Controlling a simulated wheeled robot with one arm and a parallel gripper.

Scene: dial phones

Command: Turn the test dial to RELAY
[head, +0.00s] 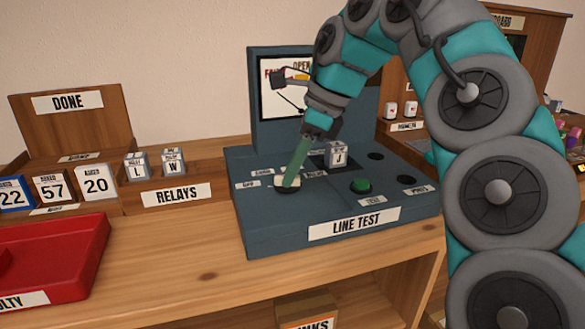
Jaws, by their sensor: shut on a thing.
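The test dial (287,184) is a dark knob with a pale top on the left of the sloped blue-grey LINE TEST panel (270,226). Small labels lie around it; most are too small to read surely, and the right-hand one is partly hidden by my gripper. My gripper (290,180) comes down from the upper right, with its long green fingers tilted and their tips at the dial, shut on it. The dial's pointer direction cannot be made out.
A block marked J (337,153) sits in a dark socket right of my gripper. A green button (360,186) is in front of it. Relay blocks L (136,168) and W (173,164) and a red tray (60,255) are left.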

